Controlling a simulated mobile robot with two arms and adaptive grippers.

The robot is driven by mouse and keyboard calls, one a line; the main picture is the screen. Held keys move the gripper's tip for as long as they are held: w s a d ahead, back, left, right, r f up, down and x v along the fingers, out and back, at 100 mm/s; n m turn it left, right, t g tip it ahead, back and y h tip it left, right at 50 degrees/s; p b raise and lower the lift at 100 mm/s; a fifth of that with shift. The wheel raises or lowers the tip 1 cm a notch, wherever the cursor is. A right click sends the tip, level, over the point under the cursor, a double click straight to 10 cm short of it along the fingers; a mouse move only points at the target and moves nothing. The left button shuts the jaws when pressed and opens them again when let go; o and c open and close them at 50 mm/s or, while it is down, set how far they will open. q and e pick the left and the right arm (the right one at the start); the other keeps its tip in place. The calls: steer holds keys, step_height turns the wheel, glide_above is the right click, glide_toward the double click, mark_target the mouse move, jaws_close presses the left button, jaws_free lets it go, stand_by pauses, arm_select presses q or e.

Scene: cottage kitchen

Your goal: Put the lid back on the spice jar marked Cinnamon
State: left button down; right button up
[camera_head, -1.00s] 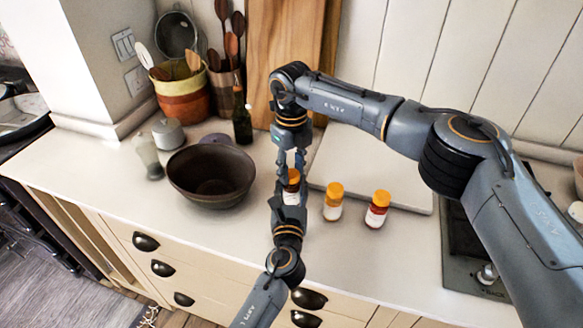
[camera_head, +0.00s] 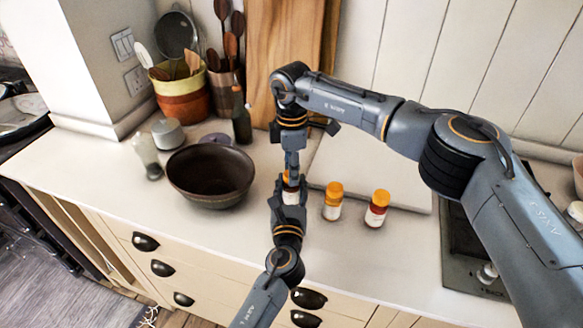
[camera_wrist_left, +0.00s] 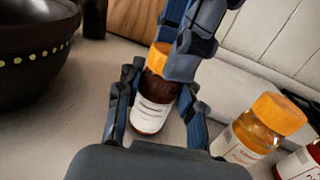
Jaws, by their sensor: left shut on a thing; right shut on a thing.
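A brown spice jar (camera_wrist_left: 152,102) with a white label and an orange lid (camera_wrist_left: 158,58) stands upright, or nearly so, on the counter. The lid sits at the jar's mouth; I cannot tell how tightly. The label's writing is too small to read. My left gripper (camera_head: 289,194) is shut on the jar's body, with a finger on each side in the left wrist view. My right gripper (camera_head: 291,172) reaches down from above and is shut on the lid, its fingers hiding part of it.
Two more orange-lidded jars stand to the right, one yellowish (camera_head: 333,203) and one red (camera_head: 377,210). A dark bowl (camera_head: 211,172) is to the left. A pale board (camera_head: 370,170) lies behind the jars. A dark bottle (camera_head: 241,122) stands behind the bowl.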

steer(key=m, duration=0.5)
steer(key=o, duration=0.8)
steer(key=shift+c, duration=0.2)
step_height(320, 180, up, 12)
arm_select(q)
steer(key=c, duration=0.8)
jaws_free()
steer(key=shift+o, duration=0.2)
